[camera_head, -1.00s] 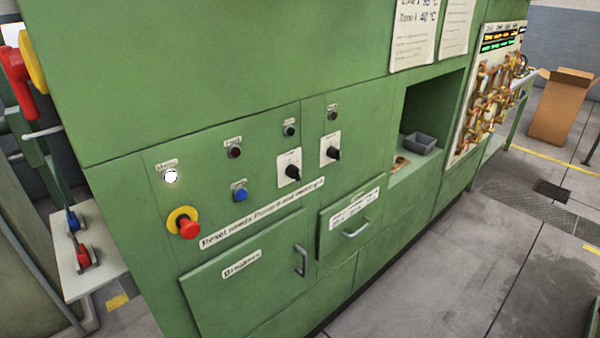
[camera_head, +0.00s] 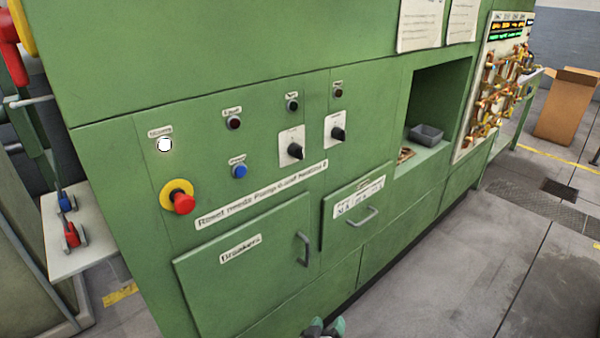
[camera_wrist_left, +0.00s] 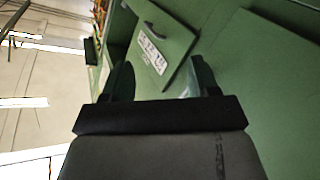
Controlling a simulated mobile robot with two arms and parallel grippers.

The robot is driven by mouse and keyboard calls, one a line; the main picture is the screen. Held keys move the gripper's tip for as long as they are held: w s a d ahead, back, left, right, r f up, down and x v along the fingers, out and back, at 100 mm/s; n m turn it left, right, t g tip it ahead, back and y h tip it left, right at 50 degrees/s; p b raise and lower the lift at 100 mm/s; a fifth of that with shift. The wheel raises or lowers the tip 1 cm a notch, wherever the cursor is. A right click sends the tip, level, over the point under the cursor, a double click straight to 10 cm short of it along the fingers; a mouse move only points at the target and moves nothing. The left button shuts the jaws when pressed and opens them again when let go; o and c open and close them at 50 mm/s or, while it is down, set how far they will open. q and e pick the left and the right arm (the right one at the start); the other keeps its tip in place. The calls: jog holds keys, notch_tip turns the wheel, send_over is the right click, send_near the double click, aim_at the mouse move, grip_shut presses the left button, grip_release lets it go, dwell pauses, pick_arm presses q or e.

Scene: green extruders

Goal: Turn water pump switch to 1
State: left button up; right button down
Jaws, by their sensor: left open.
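Two black rotary switches on white plates sit on the green cabinet front: a left switch (camera_head: 296,151) and a right switch (camera_head: 338,134). Their markings are too small to read, so I cannot tell which one is the water pump switch or its setting. My left gripper (camera_head: 325,326) just enters the head view at the bottom edge, well below both switches and touching neither. In the left wrist view the gripper (camera_wrist_left: 160,80) has its two fingers apart and empty, with a green drawer front behind them. My right gripper is not in view.
A red emergency button (camera_head: 183,204), a blue button (camera_head: 239,171) and a white lamp (camera_head: 164,145) are left of the switches. The breaker door's handle (camera_head: 303,249) and a drawer handle (camera_head: 360,217) stick out below.

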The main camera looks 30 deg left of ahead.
pick_arm(q)
jog(key=w+r+n+t+y+b, duration=0.2)
jog(key=w+r+n+t+y, duration=0.15)
jog(key=w+r, duration=0.45)
jog(key=n+g+y+b, duration=0.75)
jog(key=n+y, duration=0.55)
jog(key=n, duration=1.3)
send_near(300, 156)
jog(key=shift+m, duration=0.35)
jog(key=p+x, duration=0.1)
jog(key=x, duration=0.9)
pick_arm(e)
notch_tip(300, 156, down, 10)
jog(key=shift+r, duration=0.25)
